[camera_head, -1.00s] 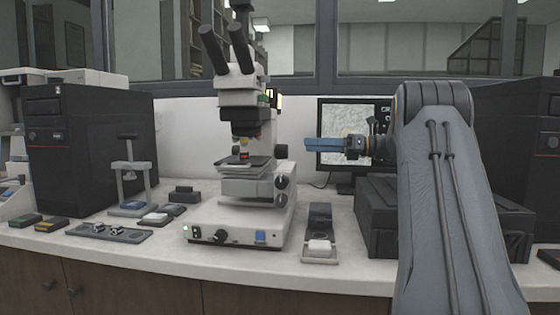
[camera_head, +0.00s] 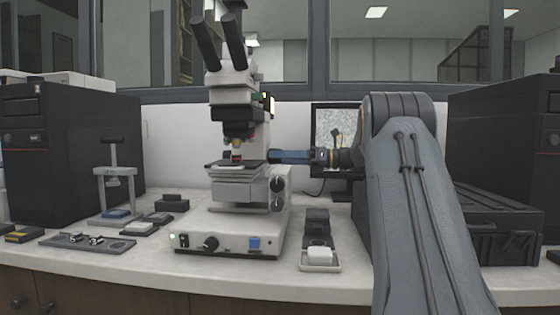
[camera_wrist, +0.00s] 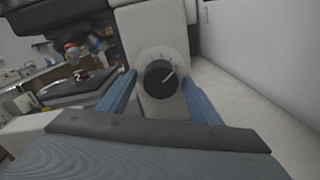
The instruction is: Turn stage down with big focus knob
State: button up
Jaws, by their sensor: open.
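The white microscope (camera_head: 232,85) stands on the counter, with its dark stage (camera_head: 232,164) below the objectives. Two black side knobs, an upper one (camera_head: 277,184) and a lower one (camera_head: 277,203), show on its right side. My gripper (camera_head: 271,156) reaches in from the right, level with the stage and above these two knobs. In the wrist view, a round black knob (camera_wrist: 160,79) with a white pointer line and a marked ring lies ahead between the blue fingers. My gripper (camera_wrist: 158,86) is open and empty; contact with the knob cannot be told. The stage (camera_wrist: 77,90) shows at left.
A monitor (camera_head: 335,130) stands behind my arm. A black case (camera_head: 490,222) is at the right, and a small holder with a white block (camera_head: 320,256) sits right of the microscope base. Trays (camera_head: 88,242) and a small stand (camera_head: 115,185) are at the left.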

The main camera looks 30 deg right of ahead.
jog(key=shift+w+a, duration=0.1)
jog(key=shift+a, duration=0.1)
jog(key=shift+c, duration=0.6)
jog(key=c, duration=1)
jog(key=shift+o, duration=0.2)
